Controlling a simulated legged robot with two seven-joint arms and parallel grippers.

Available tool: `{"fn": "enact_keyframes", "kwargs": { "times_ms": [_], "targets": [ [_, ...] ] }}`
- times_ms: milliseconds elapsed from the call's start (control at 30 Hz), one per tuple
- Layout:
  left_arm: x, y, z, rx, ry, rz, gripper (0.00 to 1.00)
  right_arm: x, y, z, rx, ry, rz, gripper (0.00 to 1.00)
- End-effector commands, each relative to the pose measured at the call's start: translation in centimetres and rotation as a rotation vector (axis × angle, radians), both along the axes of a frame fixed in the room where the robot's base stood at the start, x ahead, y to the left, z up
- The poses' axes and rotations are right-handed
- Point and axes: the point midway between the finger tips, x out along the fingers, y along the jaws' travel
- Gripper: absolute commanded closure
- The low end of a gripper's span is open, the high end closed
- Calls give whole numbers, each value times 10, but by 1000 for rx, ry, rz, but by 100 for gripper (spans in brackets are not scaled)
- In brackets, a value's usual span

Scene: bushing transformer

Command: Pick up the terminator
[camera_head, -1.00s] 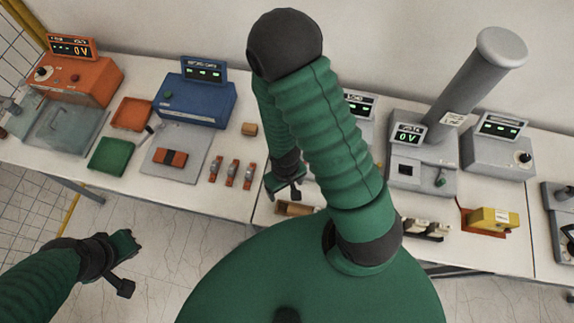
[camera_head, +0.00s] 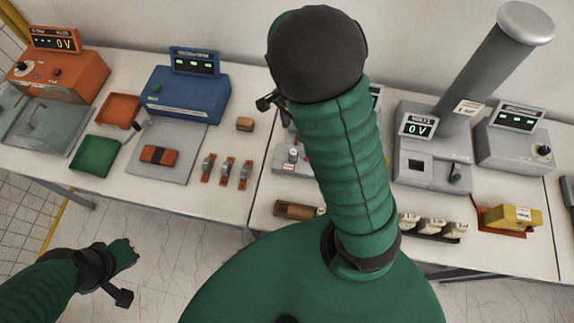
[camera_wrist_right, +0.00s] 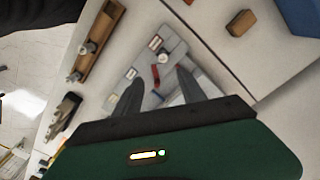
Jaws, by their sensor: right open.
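I cannot tell for sure which part is the terminator. In the right wrist view, my right gripper (camera_wrist_right: 160,76) is open and empty, its fingers pointing at a grey panel (camera_wrist_right: 176,48) with labels and small fittings. A small red part (camera_wrist_right: 155,76) shows between the fingertips. In the head view the gripper (camera_head: 268,101) is mostly hidden behind my arm, and the grey panel (camera_head: 292,158) is partly covered too. My left gripper (camera_head: 124,276) is over the floor at lower left, away from the table; its jaw gap is unclear.
A brown tray (camera_wrist_right: 97,45) with round parts lies beside the panel. A blue meter box (camera_head: 188,95) and a tall grey column (camera_head: 480,75) stand at the back.

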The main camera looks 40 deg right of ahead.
Motion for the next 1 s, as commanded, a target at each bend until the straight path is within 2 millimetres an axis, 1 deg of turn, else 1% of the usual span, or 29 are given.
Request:
{"fn": "enact_keyframes", "kwargs": {
  "times_ms": [33, 100, 167, 267, 400, 500, 600, 767, 900, 1000],
  "targets": [
    [0, 0, -15, 0, -1, 0, 100, 4, -4, -6, 10, -15, -68, 52],
    [0, 0, -14, 0, -2, 0, 100, 6, -7, -3, 20, -23, -120, 52],
    [1, 0, -12, 0, -2, 0, 100, 4, -7, -8, 22, -21, -132, 52],
    [1, 0, -12, 0, -3, 0, 100, 2, -7, -30, 21, -16, -131, 52],
    [1, 0, -14, 0, -2, 0, 100, 3, -8, -69, 21, -15, -129, 52],
    [1, 0, -15, 0, -2, 0, 100, 4, -7, -93, 21, -15, -127, 52],
    [0, 0, -15, 0, -2, 0, 100, 6, -7, -108, 20, -18, -125, 52],
    [1, 0, -11, 0, -2, 0, 100, 4, -7, -124, 21, -17, -124, 52],
    [1, 0, -4, 0, -2, 0, 100, 4, -8, -150, 21, -17, -125, 52],
    [1, 0, -4, 0, -2, 0, 100, 5, -8, -163, 20, -20, -124, 52]
  ]
}}
